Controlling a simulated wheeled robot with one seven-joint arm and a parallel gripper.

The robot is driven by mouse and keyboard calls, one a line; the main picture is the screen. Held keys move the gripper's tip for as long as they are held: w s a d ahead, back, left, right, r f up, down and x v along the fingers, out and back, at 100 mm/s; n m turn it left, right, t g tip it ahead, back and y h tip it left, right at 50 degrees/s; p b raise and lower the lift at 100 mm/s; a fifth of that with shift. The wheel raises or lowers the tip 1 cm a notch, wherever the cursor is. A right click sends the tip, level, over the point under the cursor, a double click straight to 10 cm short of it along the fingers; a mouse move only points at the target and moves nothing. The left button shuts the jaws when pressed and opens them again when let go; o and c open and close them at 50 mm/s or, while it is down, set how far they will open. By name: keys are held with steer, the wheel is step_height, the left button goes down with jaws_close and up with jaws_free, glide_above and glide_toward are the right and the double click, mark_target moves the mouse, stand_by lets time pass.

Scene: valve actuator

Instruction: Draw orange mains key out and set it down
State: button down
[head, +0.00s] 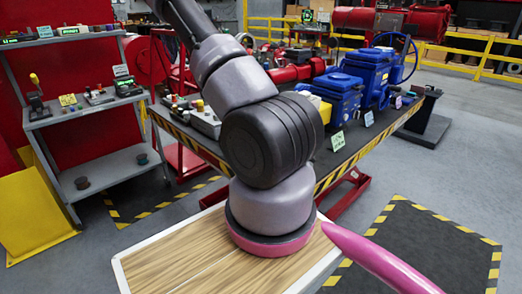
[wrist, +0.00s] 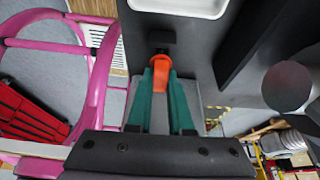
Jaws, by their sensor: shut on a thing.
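In the wrist view the orange key (wrist: 161,66) is between the teal fingertips of my gripper (wrist: 160,76), which is shut on it. A dark, block-like piece (wrist: 161,38) shows just beyond the key, against a grey surface. I cannot tell whether this piece is part of the key or a separate fitting, or whether the key is seated in anything. In the head view my arm crosses the middle, and my gripper and the key are hidden.
In the head view a dark bench (head: 345,153) with striped edges bears blue valve actuators (head: 340,92). A grey shelf unit (head: 105,165) with small devices stands at left. A white tray (wrist: 180,8) shows at the top of the wrist view. Striped floor mats lie around the bench.

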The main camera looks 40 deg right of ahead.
steer(key=shift+f, duration=0.55)
steer(key=c, duration=0.7)
jaws_free()
steer(key=shift+c, duration=0.2)
steer(key=v, duration=1)
steer(key=shift+r, duration=0.4)
steer(key=shift+w, duration=0.1)
